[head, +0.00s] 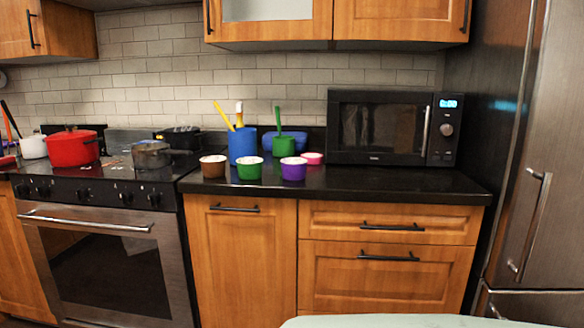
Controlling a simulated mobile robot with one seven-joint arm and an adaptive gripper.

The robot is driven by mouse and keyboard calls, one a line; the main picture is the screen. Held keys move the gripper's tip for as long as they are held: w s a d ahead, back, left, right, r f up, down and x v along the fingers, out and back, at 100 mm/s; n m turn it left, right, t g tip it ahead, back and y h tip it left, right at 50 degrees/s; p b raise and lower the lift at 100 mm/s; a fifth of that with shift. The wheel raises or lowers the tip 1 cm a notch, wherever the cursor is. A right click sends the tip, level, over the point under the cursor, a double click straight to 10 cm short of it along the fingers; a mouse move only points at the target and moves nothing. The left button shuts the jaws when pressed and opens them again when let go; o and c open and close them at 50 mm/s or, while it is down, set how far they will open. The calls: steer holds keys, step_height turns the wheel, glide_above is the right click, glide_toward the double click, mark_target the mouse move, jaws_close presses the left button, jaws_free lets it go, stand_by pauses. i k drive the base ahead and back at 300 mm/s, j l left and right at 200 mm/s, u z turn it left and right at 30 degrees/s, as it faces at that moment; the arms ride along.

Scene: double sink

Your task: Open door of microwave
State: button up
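The black microwave (393,127) stands on the dark counter at the right, in front of the tiled wall. Its door (378,128) has a dark window and looks closed. A vertical silver handle (425,131) runs along the door's right edge. To the right of the handle is a panel with a lit blue display (448,103) and a round knob (446,130). My gripper is not in view, so its position and state are hidden.
Small tubs, including a purple one (293,168), and a blue utensil holder (243,146) stand on the counter left of the microwave. The counter front (400,185) before the microwave is clear. A steel fridge (545,150) stands close on the right. A pale rounded surface (400,321) shows at the bottom edge.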

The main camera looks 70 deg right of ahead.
mark_target(371, 128)
steer(key=z, duration=1.9)
steer(key=i, duration=0.1)
